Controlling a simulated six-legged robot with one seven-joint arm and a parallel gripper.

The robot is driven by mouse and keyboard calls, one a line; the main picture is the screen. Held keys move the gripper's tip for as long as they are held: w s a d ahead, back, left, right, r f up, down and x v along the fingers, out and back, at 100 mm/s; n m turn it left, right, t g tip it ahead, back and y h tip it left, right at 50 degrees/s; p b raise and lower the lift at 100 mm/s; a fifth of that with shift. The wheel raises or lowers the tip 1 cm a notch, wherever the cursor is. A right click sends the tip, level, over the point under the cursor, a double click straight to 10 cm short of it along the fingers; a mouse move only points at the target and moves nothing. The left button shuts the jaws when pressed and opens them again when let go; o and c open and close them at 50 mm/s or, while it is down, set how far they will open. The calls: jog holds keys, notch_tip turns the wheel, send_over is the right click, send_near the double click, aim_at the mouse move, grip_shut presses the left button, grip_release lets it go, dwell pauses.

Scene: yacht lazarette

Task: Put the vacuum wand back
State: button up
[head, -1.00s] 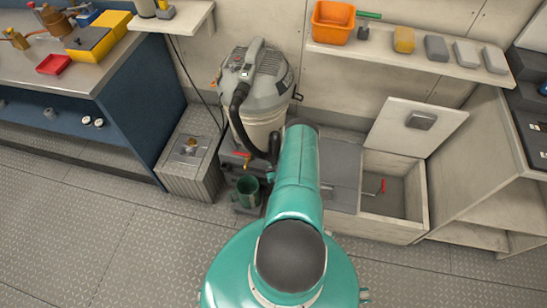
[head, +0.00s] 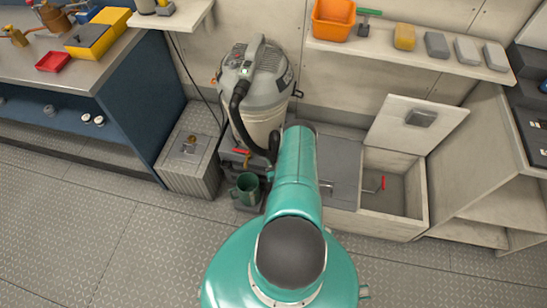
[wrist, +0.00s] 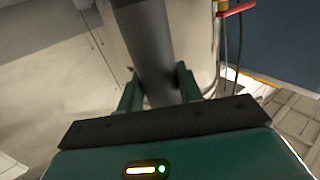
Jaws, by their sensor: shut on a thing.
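The dark grey vacuum wand (wrist: 150,45) runs upright between the fingers of my gripper (wrist: 158,88) in the wrist view. My gripper is shut on it. In the head view my teal arm hides my gripper and most of the wand. The vacuum (head: 262,92), a grey-topped canister with a pale body, stands against the back wall. Its black hose (head: 238,112) curves down its front toward my arm. The pale canister (wrist: 200,40) also shows close behind the wand in the wrist view.
A green mug-shaped container (head: 247,186) stands low, left of my arm. A ribbed grey box (head: 188,176) is farther left. An open locker (head: 400,222) with a raised lid (head: 393,133) lies to the right. A shelf (head: 400,58) crosses above. The foreground floor is clear.

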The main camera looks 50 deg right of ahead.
jog(key=o, duration=1.1)
jog(key=shift+c, duration=0.2)
jog(key=v, duration=1.3)
jog(key=shift+s+a, duration=0.25)
jog(key=shift+s, duration=0.1)
jog(key=shift+s, duration=0.1)
